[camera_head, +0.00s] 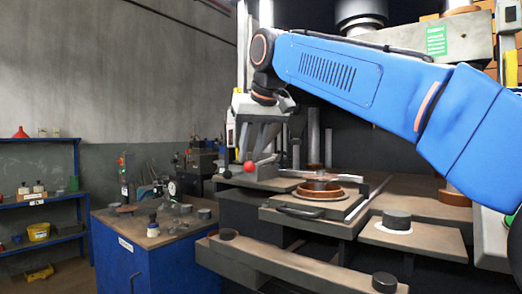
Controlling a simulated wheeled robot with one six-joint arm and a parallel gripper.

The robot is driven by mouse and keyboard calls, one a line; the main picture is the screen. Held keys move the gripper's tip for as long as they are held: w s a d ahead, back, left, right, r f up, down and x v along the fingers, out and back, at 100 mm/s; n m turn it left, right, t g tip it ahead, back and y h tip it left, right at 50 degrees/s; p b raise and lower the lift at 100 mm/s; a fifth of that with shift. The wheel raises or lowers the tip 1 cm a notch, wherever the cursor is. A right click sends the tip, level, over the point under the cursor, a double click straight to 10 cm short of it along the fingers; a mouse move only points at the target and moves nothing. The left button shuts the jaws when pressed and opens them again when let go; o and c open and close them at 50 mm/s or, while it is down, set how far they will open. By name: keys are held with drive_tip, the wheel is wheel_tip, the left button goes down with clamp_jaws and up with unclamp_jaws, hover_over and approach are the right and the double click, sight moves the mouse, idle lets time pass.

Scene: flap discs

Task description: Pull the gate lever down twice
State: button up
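A lever knob, a small red ball (249,166), shows at the left side of the press, just below my gripper. A black ball knob (227,174) sits a little to its left and lower. No label shows which of them is the gate lever, and their shafts are mostly hidden. My gripper (254,150) points down from the end of my blue arm, directly above the red ball. Its fingers are dark and overlap the machine behind, so I cannot tell whether they are open or touch the ball.
The press bed with a round brown disc die (322,190) lies right of the knobs. A grey beam (300,265) with black pads crosses the front. A blue cabinet (155,265) with small tools on top stands left, and a blue shelf (45,197) is farther left.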

sight(251, 162)
drive_tip(key=shift+d+r, duration=0.15)
drive_tip(key=shift+r, duration=3.25)
drive_tip(key=shift+f, duration=0.15)
drive_tip(key=shift+f, duration=4.8)
drive_tip(key=shift+r, duration=4.9)
